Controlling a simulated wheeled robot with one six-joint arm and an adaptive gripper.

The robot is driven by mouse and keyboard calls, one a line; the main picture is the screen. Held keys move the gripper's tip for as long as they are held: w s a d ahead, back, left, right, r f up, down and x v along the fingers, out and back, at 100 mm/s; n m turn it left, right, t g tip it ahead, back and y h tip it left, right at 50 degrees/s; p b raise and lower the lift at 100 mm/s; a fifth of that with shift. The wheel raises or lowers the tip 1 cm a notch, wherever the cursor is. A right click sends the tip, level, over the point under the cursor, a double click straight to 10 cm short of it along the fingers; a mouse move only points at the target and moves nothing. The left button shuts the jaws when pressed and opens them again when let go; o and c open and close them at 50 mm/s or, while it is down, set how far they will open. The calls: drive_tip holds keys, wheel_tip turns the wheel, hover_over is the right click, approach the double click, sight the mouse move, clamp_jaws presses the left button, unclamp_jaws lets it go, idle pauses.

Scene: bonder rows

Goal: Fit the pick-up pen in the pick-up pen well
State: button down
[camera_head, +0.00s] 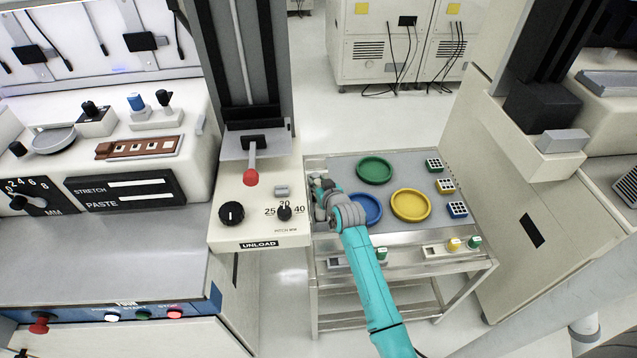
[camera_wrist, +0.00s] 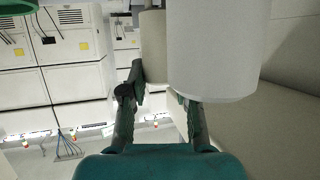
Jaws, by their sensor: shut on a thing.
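My gripper (camera_head: 322,189) is over the left edge of the steel cart, beside the unload machine. In the wrist view its two dark fingers (camera_wrist: 160,104) are set apart. A large pale cylinder (camera_wrist: 217,50) stands between and in front of them and hides the right fingertip. I take it to be the pick-up pen, held in the jaws, but its tip is out of view. A beige form (camera_wrist: 153,45) is partly behind it. In the head view the pen is hidden by my gripper and wrist. I cannot tell which spot is the pick-up pen well.
The cart top (camera_head: 330,165) holds a green dish (camera_head: 374,170), a yellow dish (camera_head: 411,205), a blue dish (camera_head: 367,208) and several small blocks (camera_head: 445,186). The unload machine (camera_head: 256,200), with a red-knobbed lever (camera_head: 251,177), stands close to the left. A large cabinet (camera_head: 530,210) borders the right.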

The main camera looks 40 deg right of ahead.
drive_tip(key=shift+f, duration=1.15)
idle(0.4)
drive_tip(key=c, duration=0.8)
unclamp_jaws()
drive_tip(key=shift+o, duration=0.2)
drive_tip(key=shift+r, duration=0.1)
drive_tip(key=v, duration=1.2)
